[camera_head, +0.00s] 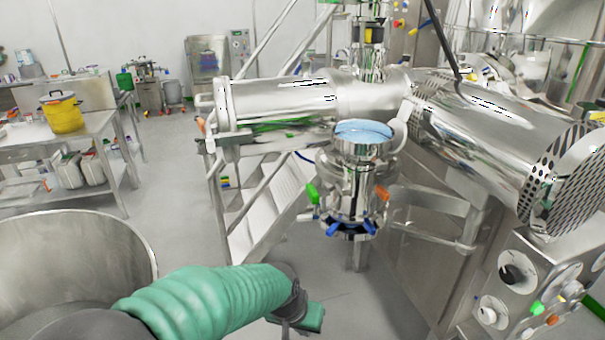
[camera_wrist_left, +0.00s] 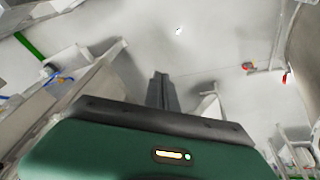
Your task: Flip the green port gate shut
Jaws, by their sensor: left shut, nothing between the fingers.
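A green handle (camera_head: 313,193) sticks out at the left side of the upright steel port vessel in the middle of the head view. It looks like the green port gate's lever, tilted upward; I cannot tell the gate's own position. My left gripper (camera_head: 300,322) is low in the head view, below and slightly left of the handle and apart from it. In the left wrist view its fingers (camera_wrist_left: 162,78) are together, with nothing between them, over grey floor. The green handle cannot be made out in the wrist view. My right gripper is not in view.
The vessel also carries an orange handle (camera_head: 382,193) and blue handles (camera_head: 370,228), under a pale blue top (camera_head: 363,131). A large steel drum (camera_head: 140,235) stands at lower left. A control box (camera_head: 515,285) is at lower right.

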